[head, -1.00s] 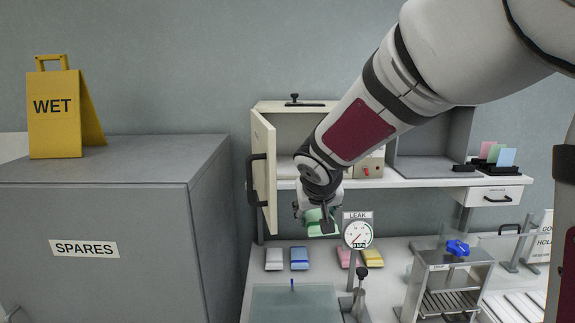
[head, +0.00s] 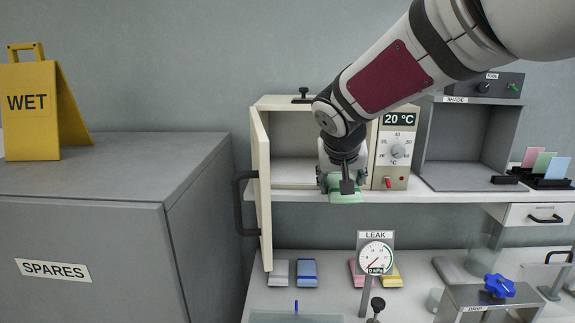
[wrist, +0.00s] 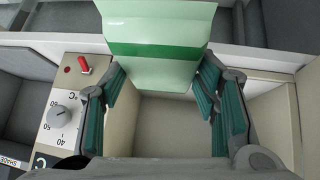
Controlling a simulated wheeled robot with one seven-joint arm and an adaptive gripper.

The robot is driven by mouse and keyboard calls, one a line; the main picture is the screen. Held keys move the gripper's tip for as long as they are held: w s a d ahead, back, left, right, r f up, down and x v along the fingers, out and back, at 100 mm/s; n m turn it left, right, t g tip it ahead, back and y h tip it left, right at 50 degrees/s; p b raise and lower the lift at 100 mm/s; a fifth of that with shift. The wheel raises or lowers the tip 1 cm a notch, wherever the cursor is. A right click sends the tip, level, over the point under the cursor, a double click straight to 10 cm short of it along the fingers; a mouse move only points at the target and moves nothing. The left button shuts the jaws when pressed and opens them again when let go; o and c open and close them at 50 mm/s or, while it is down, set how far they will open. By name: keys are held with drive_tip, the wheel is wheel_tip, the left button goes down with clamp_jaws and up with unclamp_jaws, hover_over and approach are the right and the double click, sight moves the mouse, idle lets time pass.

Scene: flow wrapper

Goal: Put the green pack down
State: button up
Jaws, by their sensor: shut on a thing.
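The green pack (head: 345,197) is held in my gripper (head: 343,182), in front of the open cream cabinet on the shelf. In the wrist view the pack (wrist: 157,30) is pale green with a darker green band. My gripper (wrist: 160,95) has its teal-padded fingers on both sides of the pack's near end. The cabinet (head: 290,105) has its door (head: 260,185) swung open to the left, and its inside shows bare where I can see it. My arm hides part of the opening.
The cabinet's control panel (head: 394,150) reads 20 °C, with a knob and red switch. A grey shade box (head: 465,175) stands to its right. White, blue, pink and yellow packs lie on the bench below, near the leak gauge (head: 376,254). The grey spares cabinet (head: 90,225) stands left.

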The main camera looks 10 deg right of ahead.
drive_tip(key=w+a, duration=0.1)
drive_tip(key=w, duration=0.4)
drive_tip(key=w+a+p, duration=0.1)
drive_tip(key=w+a, duration=0.1)
drive_tip(key=w, duration=0.4)
drive_tip(key=w+a, duration=0.2)
drive_tip(key=w, duration=0.3)
drive_tip(key=shift+w+a, duration=0.2)
drive_tip(key=shift+w, duration=0.15)
drive_tip(key=shift+f+p, duration=0.65)
drive_tip(key=shift+f, duration=0.1)
drive_tip(key=o, duration=1.3)
drive_tip(key=shift+f, duration=0.15)
drive_tip(key=shift+c, duration=0.2)
drive_tip(key=shift+a+r, duration=0.1)
drive_tip(key=shift+r, duration=0.2)
drive_tip(key=b+v, duration=0.1)
drive_tip(key=v, duration=1)
drive_tip(key=shift+s+r+b, duration=0.25)
drive_tip(key=shift+s+b, duration=0.1)
